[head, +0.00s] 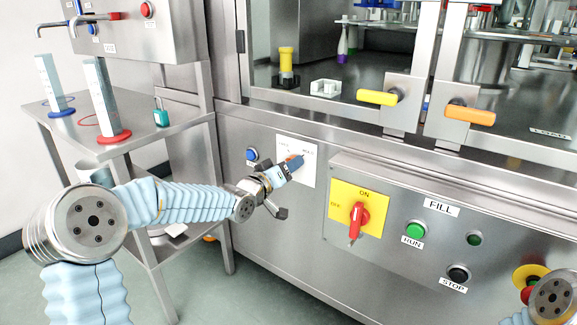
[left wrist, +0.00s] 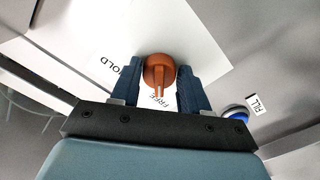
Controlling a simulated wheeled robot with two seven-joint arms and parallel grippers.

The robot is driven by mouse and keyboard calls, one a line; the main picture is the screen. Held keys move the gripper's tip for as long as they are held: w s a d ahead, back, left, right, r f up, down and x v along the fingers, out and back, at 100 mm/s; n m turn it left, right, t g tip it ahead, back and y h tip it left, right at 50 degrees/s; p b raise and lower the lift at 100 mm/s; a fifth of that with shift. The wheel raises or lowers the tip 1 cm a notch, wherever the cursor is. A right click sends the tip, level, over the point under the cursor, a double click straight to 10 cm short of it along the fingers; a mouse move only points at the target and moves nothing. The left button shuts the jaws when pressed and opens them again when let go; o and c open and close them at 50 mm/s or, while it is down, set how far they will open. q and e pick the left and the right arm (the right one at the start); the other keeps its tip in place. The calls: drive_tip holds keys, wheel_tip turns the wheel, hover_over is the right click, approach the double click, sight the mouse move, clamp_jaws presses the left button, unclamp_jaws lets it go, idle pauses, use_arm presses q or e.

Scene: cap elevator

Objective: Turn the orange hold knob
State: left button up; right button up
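The orange hold knob (left wrist: 159,72) sits on a white label plate with the words "HOLD" and "FREE", and its pointer aims toward "FREE" in the left wrist view. The white plate (head: 308,177) is on the machine's front panel in the head view, where the knob (head: 299,159) is mostly hidden by my gripper. My left gripper (left wrist: 160,82) has its two blue fingers apart, one on each side of the knob. I cannot tell whether the fingers touch it. Of my right arm, only a joint shows at the lower right edge of the head view; its gripper is out of frame.
A blue button (head: 252,154) is just left of the plate. A red switch (head: 356,218) on a yellow plate, a green RUN button (head: 415,230) and a black STOP button (head: 458,274) are to the right. A steel cart (head: 165,134) stands at left.

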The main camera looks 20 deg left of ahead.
use_arm(q)
drive_tip(key=o, duration=0.3)
drive_tip(key=v, duration=1.3)
drive_tip(key=shift+s+p, duration=0.35)
drive_tip(key=shift+s, duration=0.05)
drive_tip(key=shift+a+r, duration=0.1)
